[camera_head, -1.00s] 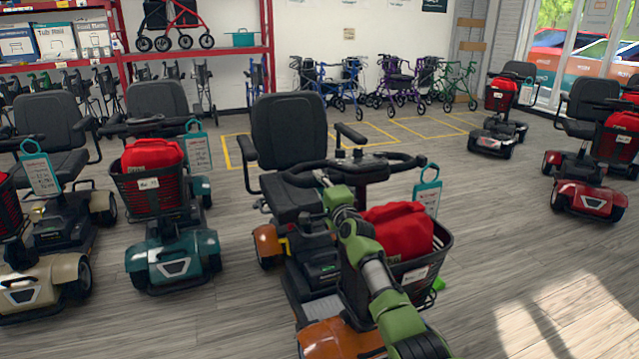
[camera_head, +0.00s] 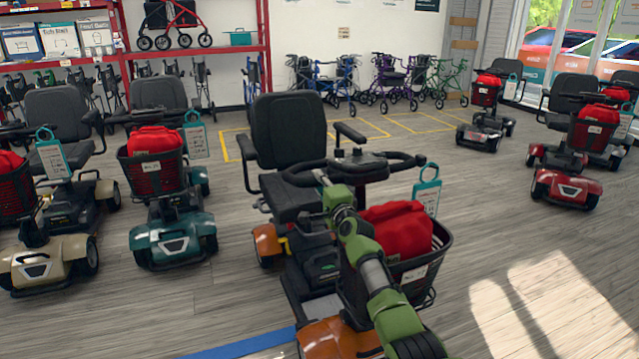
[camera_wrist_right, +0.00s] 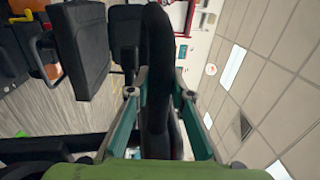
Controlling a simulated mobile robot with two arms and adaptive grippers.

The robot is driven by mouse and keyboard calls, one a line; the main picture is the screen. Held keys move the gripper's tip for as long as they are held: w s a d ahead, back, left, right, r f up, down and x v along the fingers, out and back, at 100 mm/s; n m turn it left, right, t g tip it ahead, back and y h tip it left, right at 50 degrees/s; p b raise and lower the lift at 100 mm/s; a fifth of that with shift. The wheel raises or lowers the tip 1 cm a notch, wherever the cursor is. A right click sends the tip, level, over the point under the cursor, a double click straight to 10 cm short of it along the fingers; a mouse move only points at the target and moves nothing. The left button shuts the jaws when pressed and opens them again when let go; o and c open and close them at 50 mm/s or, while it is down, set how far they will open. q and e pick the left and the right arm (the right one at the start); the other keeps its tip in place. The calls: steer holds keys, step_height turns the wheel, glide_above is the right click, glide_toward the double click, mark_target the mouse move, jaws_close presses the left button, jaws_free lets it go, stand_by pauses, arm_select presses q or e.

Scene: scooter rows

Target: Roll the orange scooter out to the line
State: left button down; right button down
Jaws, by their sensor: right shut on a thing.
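The orange scooter (camera_head: 340,338) stands upright in front of me, facing me, with a black seat (camera_head: 288,135), a handlebar (camera_head: 395,165) and a front basket (camera_head: 425,268) holding a red bag (camera_head: 398,230). My right arm reaches over its front. My right gripper (camera_head: 322,178) is shut on the handlebar's left side; in the right wrist view the black bar (camera_wrist_right: 157,80) lies between the fingers. A blue line (camera_head: 245,345) crosses the floor at the bottom, beside the scooter's front; the scooter hides part of it. My left gripper is out of view.
A teal scooter (camera_head: 172,242) and a beige scooter (camera_head: 45,265) stand to the left. A red scooter (camera_head: 565,188) and others stand at the right. Rollators (camera_head: 395,80) line the back wall behind yellow floor markings (camera_head: 425,123). Floor right of the orange scooter is clear.

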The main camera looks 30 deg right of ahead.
stand_by(0.3)
steer(key=c, duration=1.8)
jaws_free()
steer(key=v, duration=1.2)
